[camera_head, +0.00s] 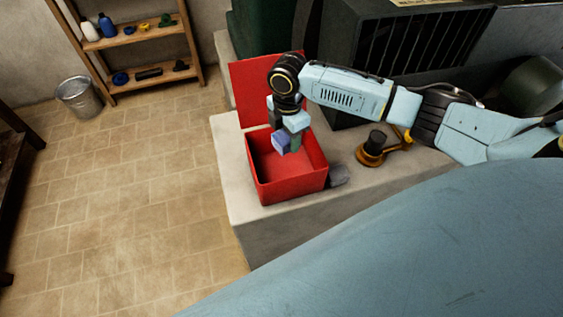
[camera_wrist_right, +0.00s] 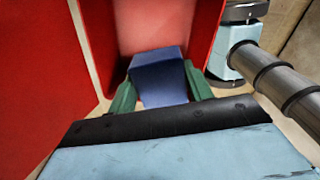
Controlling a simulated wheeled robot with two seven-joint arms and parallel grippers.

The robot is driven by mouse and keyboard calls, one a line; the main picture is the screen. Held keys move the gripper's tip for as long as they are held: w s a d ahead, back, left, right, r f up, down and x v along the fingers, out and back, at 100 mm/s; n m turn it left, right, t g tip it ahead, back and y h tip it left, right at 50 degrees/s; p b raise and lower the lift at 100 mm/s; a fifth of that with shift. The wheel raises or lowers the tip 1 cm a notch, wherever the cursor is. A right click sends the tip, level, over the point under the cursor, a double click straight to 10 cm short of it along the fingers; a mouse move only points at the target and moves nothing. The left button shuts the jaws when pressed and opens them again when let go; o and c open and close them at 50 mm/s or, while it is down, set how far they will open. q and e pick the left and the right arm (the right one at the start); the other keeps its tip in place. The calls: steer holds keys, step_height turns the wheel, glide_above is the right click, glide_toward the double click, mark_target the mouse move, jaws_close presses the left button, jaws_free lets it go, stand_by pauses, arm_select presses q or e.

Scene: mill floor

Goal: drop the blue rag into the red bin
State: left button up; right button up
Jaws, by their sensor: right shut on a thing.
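The red bin (camera_head: 290,182) stands on a pale stone ledge with its lid raised at the back. Its red walls also show in the right wrist view (camera_wrist_right: 95,40). My right gripper (camera_head: 288,143) is over the bin's opening, pointing down. It is shut on the blue rag (camera_head: 281,142), which shows as a folded blue block between the green fingers in the right wrist view (camera_wrist_right: 158,76). The rag hangs over the bin's inside; its exact height above the floor of the bin is hard to tell. My left gripper is not in view.
A dark grey lump (camera_head: 339,175) lies on the stone ledge (camera_head: 240,190) right of the bin. An orange-brown piece with a black knob (camera_head: 374,150) stands farther right, near my right arm. A dark slatted machine (camera_head: 410,45) stands behind. A shelf (camera_head: 130,40) and metal bucket (camera_head: 79,98) are at left.

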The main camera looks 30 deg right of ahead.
steer(key=n, duration=0.1)
steer(key=w+d+n, duration=0.1)
steer(key=n, duration=0.1)
steer(key=shift+w+d+r, duration=0.15)
steer(key=shift+d+r, duration=0.1)
steer(key=shift+r, duration=0.15)
steer(key=shift+w+d+n, duration=0.3)
steer(key=shift+d+n, duration=0.05)
steer(key=shift+n, duration=0.55)
step_height(320, 180, down, 6)
steer(key=b, duration=0.6)
steer(key=shift+r, duration=0.1)
steer(key=o, duration=1)
steer(key=shift+o, duration=0.2)
step_height(320, 180, up, 14)
steer(key=shift+f+p, duration=0.25)
steer(key=shift+p, duration=0.7)
